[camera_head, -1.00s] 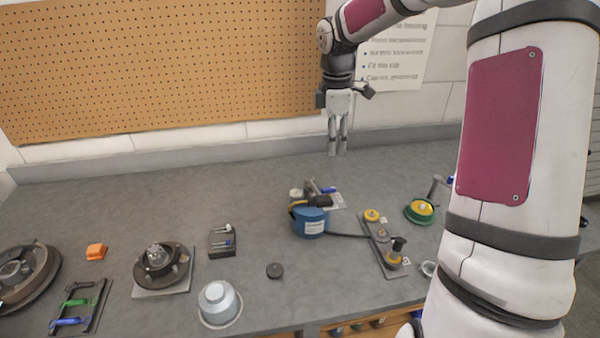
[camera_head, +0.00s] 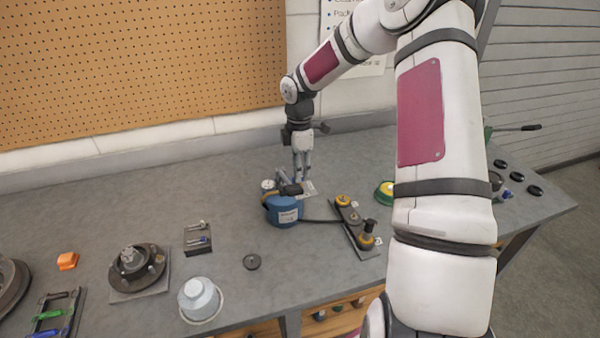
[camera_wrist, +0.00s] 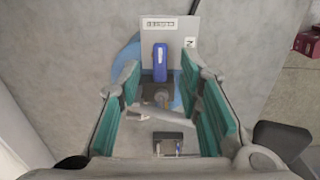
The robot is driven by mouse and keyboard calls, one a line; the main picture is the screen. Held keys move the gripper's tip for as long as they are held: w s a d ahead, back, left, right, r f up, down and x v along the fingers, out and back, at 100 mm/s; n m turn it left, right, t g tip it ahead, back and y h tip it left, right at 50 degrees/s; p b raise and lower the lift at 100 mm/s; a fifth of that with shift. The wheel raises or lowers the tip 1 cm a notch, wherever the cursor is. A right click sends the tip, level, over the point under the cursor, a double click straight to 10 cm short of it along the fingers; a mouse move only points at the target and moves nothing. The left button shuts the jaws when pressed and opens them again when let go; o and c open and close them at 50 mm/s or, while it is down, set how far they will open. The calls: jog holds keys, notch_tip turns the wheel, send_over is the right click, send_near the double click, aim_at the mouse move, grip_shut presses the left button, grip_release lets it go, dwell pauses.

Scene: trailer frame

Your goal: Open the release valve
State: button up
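A blue pump-like unit (camera_head: 285,212) with a round dial (camera_head: 268,184) and a dark top stands on the workbench. A small blue handle (camera_wrist: 160,62) stands out in front of a grey labelled plate (camera_wrist: 170,32) beside it; I cannot tell for sure whether this is the release valve. My gripper (camera_head: 302,178) points down just behind the unit. In the wrist view my gripper (camera_wrist: 160,78) is open, with its teal finger pads on either side of the handle's line and apart from it. A small metal stem (camera_wrist: 160,95) lies between the fingers.
A hose runs from the unit to a plate with yellow-and-black fittings (camera_head: 366,241) at right. The bench behind the rack is clear.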

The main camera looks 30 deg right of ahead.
jog(key=shift+f, duration=0.95)
grip_shut()
